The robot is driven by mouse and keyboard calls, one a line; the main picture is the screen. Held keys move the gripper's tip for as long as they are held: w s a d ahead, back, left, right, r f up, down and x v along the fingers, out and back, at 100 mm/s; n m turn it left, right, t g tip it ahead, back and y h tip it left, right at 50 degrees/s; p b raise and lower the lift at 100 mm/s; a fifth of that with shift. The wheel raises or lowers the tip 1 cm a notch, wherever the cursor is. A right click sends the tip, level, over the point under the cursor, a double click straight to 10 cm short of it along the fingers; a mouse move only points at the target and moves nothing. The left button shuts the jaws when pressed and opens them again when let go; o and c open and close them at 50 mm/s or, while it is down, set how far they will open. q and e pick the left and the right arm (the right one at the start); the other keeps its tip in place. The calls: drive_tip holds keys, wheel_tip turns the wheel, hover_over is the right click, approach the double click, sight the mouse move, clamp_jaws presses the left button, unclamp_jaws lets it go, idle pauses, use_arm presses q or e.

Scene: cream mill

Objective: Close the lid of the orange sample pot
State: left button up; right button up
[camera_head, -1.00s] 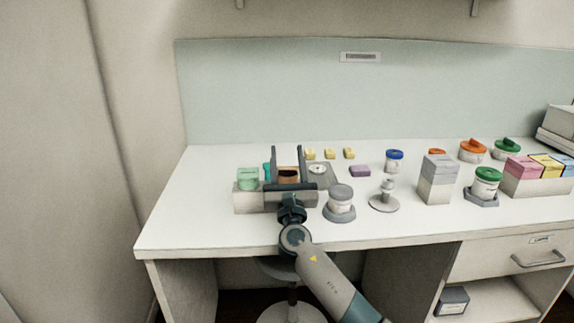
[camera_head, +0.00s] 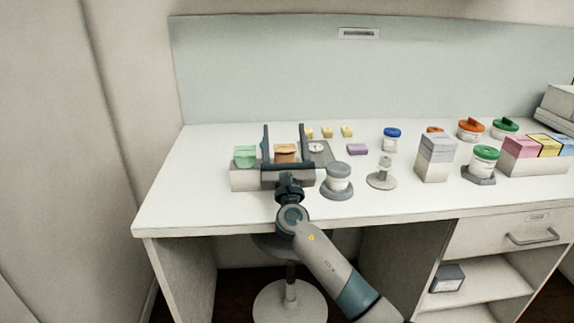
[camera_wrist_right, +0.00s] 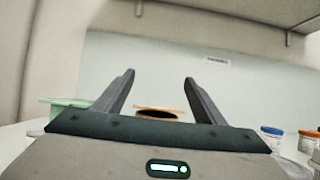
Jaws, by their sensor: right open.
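The orange sample pot (camera_head: 286,155) stands in the pale rack at the table's left, right of a green pot (camera_head: 245,154). My right gripper (camera_head: 284,128) is open, its two fingers standing up on either side of the orange pot in the head view, apart from each other and empty. In the right wrist view an orange lid edge (camera_wrist_right: 160,108) shows between the fingers, with a dark gap under it. How far the lid is open I cannot tell. The gripper's crossbar hides the pot's lower part. My left gripper is not in view.
A grey-lidded jar (camera_head: 337,180) stands just right of the gripper, with a small stand (camera_head: 382,175) beyond it. A scale (camera_head: 318,149) and yellow blocks (camera_head: 327,132) lie behind. The table's front left is clear.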

drive_tip(key=b+v, duration=0.1)
drive_tip(key=v, duration=1)
drive_tip(key=shift+f, duration=0.2)
drive_tip(key=v, duration=0.5)
drive_tip(key=shift+b, duration=0.35)
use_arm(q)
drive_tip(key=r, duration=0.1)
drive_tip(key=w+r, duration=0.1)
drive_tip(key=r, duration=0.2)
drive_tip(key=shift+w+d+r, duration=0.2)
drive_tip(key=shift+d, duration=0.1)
use_arm(e)
drive_tip(key=shift+s+f, duration=0.1)
drive_tip(key=shift+s, duration=0.35)
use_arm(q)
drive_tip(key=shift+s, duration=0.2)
use_arm(e)
drive_tip(key=shift+f, duration=0.1)
